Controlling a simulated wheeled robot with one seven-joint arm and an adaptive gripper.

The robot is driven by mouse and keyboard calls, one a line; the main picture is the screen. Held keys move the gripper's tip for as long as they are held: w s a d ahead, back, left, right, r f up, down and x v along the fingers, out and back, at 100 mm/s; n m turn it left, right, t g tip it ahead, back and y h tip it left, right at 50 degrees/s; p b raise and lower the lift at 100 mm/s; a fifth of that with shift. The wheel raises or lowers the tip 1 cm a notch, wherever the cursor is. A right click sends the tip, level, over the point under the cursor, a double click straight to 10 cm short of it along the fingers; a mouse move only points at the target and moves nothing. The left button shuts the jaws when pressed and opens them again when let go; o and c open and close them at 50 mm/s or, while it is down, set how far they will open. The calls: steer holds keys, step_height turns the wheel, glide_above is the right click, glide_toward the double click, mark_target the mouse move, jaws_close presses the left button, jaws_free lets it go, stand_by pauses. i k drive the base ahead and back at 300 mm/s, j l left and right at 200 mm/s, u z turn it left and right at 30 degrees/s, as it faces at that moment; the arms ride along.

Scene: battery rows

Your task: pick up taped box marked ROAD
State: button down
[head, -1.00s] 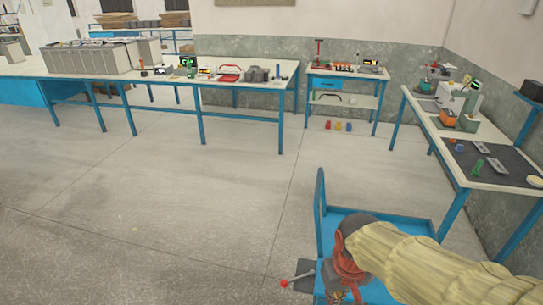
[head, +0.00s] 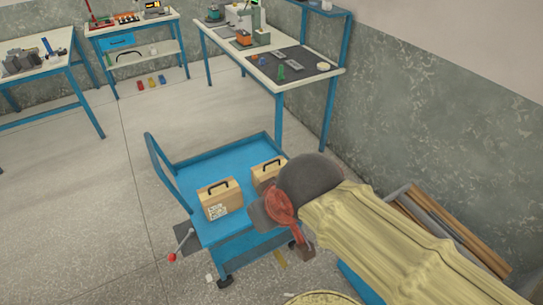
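A light brown box (head: 220,200) with a black handle stands on the blue cart (head: 225,160). It has a white label with dark print on its front, too small to read. A second brown box (head: 268,168) with a black handle stands behind it to the right, partly hidden by my arm. I cannot tell which is marked ROAD. My arm, in a yellow cover, reaches in from the lower right. My gripper (head: 262,214) shows near the cart's right side, right of the first box; its fingers are not clear.
A workbench (head: 290,80) with tools stands behind the cart, against the wall. A red-knobbed lever (head: 173,257) sticks out at the cart's front left. Long bars or planks (head: 450,235) lie at the right by the wall. The floor to the left is clear.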

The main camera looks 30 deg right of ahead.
mark_target(260, 173)
steer(key=z, duration=0.75)
